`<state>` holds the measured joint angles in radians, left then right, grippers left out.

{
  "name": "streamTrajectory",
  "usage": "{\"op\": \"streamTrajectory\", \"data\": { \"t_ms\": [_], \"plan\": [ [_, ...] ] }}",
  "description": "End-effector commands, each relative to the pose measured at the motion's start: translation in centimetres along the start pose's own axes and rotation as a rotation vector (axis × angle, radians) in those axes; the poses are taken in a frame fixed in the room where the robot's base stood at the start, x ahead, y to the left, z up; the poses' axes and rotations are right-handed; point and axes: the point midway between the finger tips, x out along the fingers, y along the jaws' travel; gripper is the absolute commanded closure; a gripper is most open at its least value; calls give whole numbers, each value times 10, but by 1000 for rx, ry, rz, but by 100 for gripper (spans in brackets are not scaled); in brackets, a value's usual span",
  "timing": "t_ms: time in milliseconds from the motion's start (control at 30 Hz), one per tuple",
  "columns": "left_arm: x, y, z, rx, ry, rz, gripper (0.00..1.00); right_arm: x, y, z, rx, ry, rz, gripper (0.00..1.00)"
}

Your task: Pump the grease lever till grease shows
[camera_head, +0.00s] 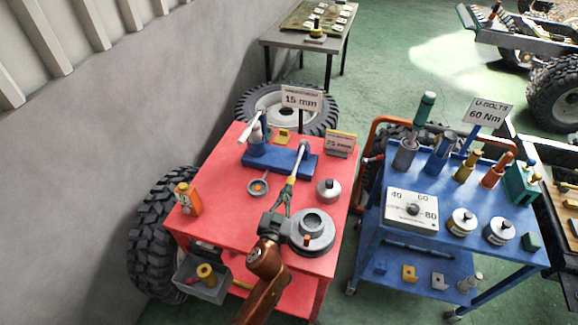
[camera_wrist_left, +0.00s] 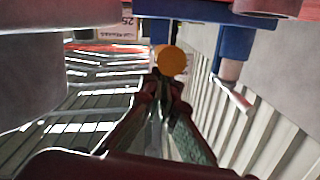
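The grease lever (camera_head: 299,161) is a slim pale rod with a yellowish end, rising from a blue base (camera_head: 291,159) on the red cart. In the left wrist view its round orange end (camera_wrist_left: 172,60) faces me. My left gripper (camera_head: 289,187) reaches in from the front. Its green fingers (camera_wrist_left: 165,88) converge and appear shut around the lever's near end; the contact is partly hidden. On the same base stands a blue post with a white handle (camera_head: 251,128). My right gripper is in neither view.
On the red cart (camera_head: 225,220) are a grey round housing (camera_head: 313,232) beside my arm, a silver canister (camera_head: 328,190), an orange bottle (camera_head: 187,199) and sign cards (camera_head: 301,98). A blue tool cart (camera_head: 365,235) stands right. A tyre (camera_head: 155,245) and wall border the left.

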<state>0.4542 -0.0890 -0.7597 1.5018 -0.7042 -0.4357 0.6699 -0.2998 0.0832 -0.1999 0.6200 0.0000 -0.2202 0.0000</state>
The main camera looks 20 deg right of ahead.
Motion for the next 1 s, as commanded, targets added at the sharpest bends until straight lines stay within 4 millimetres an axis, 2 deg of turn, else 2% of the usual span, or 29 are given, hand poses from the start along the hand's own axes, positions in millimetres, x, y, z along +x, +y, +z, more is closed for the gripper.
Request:
{"op": "streamTrajectory", "data": {
  "t_ms": [33, 133, 367, 700, 833, 1000],
  "plan": [
    [-1, -1, 14, -3, -27, -4, 100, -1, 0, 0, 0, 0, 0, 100],
    [-2, -2, 5, -2, -25, -4, 100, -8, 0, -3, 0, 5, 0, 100],
    [-7, -4, -40, -1, -7, -4, 100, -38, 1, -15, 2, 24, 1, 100],
    [-78, -1, -43, -1, -3, 1, 100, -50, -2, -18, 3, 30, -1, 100],
    [-95, -1, -44, -1, -1, 2, 100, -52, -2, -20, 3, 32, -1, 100],
    [-105, -1, -45, 0, 1, 2, 100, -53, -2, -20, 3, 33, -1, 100]
  ]
}}
